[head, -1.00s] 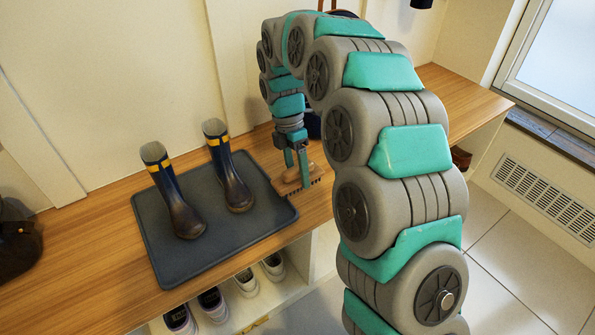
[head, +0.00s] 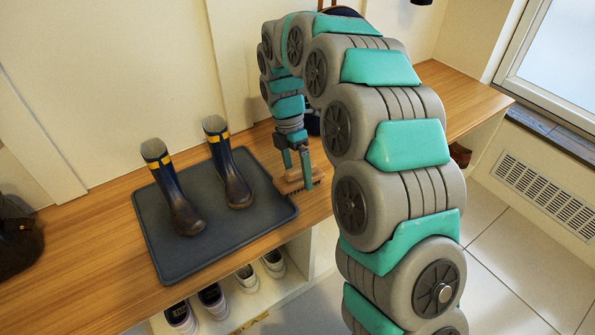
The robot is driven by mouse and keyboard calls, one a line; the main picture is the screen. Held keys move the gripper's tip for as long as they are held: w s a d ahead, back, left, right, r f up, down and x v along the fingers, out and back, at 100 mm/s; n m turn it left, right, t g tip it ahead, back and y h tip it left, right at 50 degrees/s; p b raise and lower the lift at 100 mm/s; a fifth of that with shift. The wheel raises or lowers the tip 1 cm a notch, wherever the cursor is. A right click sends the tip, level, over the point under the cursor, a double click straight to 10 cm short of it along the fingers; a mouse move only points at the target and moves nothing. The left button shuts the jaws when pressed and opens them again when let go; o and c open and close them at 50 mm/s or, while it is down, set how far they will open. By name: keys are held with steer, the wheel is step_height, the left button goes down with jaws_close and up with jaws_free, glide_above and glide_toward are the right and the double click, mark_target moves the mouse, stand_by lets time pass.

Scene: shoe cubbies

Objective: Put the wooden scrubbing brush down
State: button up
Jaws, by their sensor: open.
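The wooden scrubbing brush (head: 293,185) rests bristles down at the right edge of the dark boot tray (head: 172,262). Whether it lies on the wood, the tray rim or both is hard to tell. My gripper (head: 297,184) is open and points down at the brush, with one finger on each side of it. The fingers hide part of the brush's body.
Two dark rubber boots (head: 183,212) with yellow bands stand on the tray. Several shoes (head: 212,299) sit in the cubbies below the wooden bench top (head: 95,235). A dark bag (head: 15,240) is at the far left. Bare wood lies left of the tray.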

steer(key=shift+r, duration=0.1)
steer(key=v, duration=1.3)
steer(key=shift+p, duration=0.3)
steer(key=shift+s, duration=0.1)
steer(key=s+d+r+m+y, duration=0.1)
steer(key=s+d+m, duration=0.5)
steer(key=s, duration=0.3)
steer(key=s+d+r+m, duration=0.1)
steer(key=s+d+m, duration=0.5)
steer(key=s, duration=0.2)
steer(key=s+d+f+m, duration=0.2)
steer(key=s+m, duration=0.4)
steer(key=s, duration=0.3)
steer(key=s+d+f+m+t, duration=0.1)
steer(key=s+d+f+m, duration=0.2)
steer(key=s, duration=0.7)
step_height(320, 180, down, 3)
steer(key=m, duration=0.3)
steer(key=shift+s+r+m+y, duration=0.2)
steer(key=shift+m+y, duration=0.1)
steer(key=shift+m, duration=0.1)
